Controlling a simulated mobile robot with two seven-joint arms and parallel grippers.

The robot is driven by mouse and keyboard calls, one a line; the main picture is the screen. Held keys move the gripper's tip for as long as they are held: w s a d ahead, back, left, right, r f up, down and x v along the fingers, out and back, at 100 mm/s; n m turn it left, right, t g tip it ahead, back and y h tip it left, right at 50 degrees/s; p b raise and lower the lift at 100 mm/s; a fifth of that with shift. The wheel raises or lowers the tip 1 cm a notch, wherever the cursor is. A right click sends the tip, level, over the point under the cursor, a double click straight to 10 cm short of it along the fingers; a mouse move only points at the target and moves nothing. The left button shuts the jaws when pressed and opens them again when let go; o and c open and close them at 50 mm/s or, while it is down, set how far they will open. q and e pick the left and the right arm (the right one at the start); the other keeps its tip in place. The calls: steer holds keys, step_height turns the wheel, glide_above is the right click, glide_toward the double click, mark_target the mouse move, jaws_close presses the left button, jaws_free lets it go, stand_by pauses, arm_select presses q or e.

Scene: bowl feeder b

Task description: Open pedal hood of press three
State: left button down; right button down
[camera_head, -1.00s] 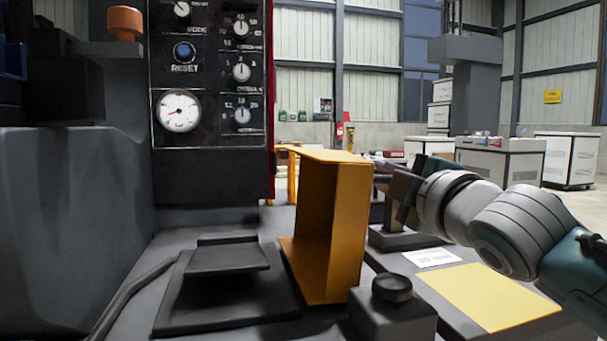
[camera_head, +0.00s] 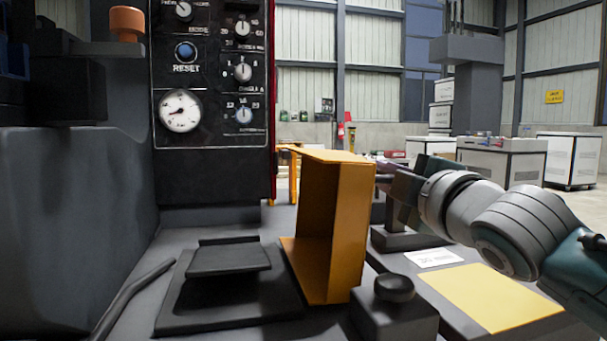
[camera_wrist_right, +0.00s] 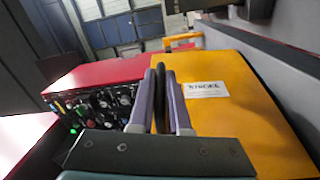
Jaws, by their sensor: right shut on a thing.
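The yellow pedal hood (camera_head: 338,230) stands swung up on its side, its hollow facing left towards the uncovered black pedal (camera_head: 228,258). My right gripper (camera_wrist_right: 163,100) comes in from the right, behind the hood's right edge in the head view, where its fingertips are hidden. In the right wrist view its two fingers are closed around a thin dark bar (camera_wrist_right: 160,85), which looks like the hood's handle. The hood's yellow face with a white label (camera_wrist_right: 205,90) lies beside the fingers. My left gripper is not in view.
The black control panel (camera_head: 212,100) with dials and a gauge rises behind the pedal. A dark box with a round knob (camera_head: 394,289) stands at the hood's front right. A yellow plate (camera_head: 490,298) lies further right. A cable runs left of the pedal.

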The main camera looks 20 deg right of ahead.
steer(key=a+r+n+p, duration=0.2)
steer(key=a+p, duration=0.1)
steer(key=shift+w+r+p, duration=0.1)
steer(key=shift+r+p, duration=0.1)
steer(key=shift+p, duration=0.15)
steer(key=c, duration=0.9)
jaws_free()
